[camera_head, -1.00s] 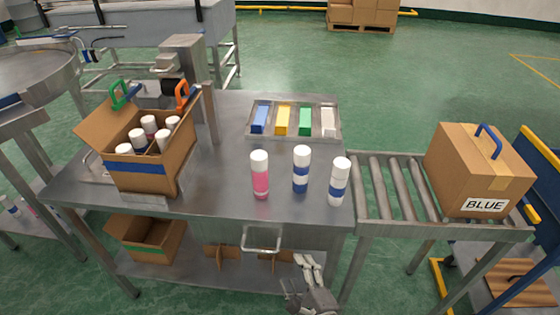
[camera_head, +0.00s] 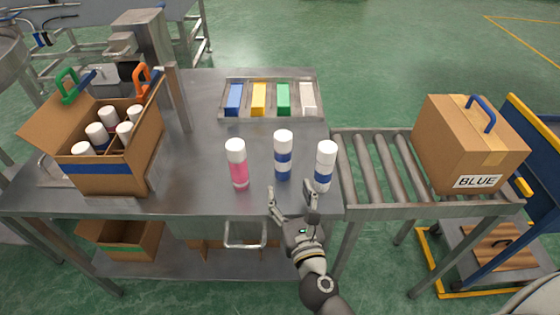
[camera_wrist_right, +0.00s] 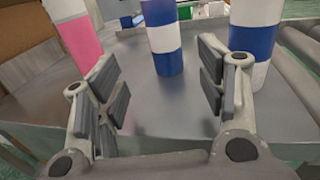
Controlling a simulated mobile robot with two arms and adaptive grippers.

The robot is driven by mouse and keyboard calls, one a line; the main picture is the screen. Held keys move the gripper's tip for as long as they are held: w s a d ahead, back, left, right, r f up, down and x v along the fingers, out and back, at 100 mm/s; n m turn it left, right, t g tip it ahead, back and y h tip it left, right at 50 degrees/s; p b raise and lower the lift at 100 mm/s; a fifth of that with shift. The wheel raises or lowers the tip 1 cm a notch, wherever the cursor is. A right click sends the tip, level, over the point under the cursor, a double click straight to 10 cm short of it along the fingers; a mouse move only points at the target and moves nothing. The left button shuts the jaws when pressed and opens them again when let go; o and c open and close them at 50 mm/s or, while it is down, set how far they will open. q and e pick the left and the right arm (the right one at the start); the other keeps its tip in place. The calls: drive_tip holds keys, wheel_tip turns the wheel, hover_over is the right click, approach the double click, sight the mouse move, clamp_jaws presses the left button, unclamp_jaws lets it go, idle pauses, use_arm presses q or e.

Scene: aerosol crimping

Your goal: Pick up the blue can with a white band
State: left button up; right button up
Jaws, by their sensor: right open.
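The blue can with a white band (camera_head: 283,158) stands upright on the steel table, in the middle of a row of three, under a white cap. In the right wrist view its blue lower part (camera_wrist_right: 168,63) stands ahead, between the open fingers as seen from there. My right gripper (camera_head: 292,198) is open and empty at the table's front edge, just in front of the cans and apart from them. It also shows in the right wrist view (camera_wrist_right: 165,85). My left gripper is not in view.
A pink can (camera_head: 238,165) stands left of the blue can, and a white can with a blue band (camera_head: 325,168) stands close on its right. An open carton (camera_head: 142,165) of capped cans is at left. A tray (camera_head: 270,119) of coloured blocks lies behind. Rollers (camera_head: 372,165) carry a closed box (camera_head: 450,150).

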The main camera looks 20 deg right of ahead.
sight(285, 168)
drive_tip(key=shift+w+d, duration=0.1)
drive_tip(key=shift+w, duration=0.3)
drive_tip(key=w, duration=0.1)
drive_tip(key=w+p, duration=0.1)
drive_tip(key=w, duration=0.2)
drive_tip(key=shift+w+d, duration=0.25)
drive_tip(key=shift+w, duration=0.05)
drive_tip(key=shift+w+r+p, duration=0.15)
drive_tip(key=shift+w+p, duration=0.15)
drive_tip(key=shift+w, duration=0.1)
drive_tip(key=shift+w+d+p, duration=0.15)
drive_tip(key=shift+w+d, duration=0.05)
drive_tip(key=shift+w, duration=0.95)
drive_tip(key=shift+w+d+p, duration=0.15)
drive_tip(key=shift+w+d, duration=0.05)
drive_tip(key=shift+w, duration=0.95)
drive_tip(key=shift+r, duration=0.1)
drive_tip(key=c, duration=1.2)
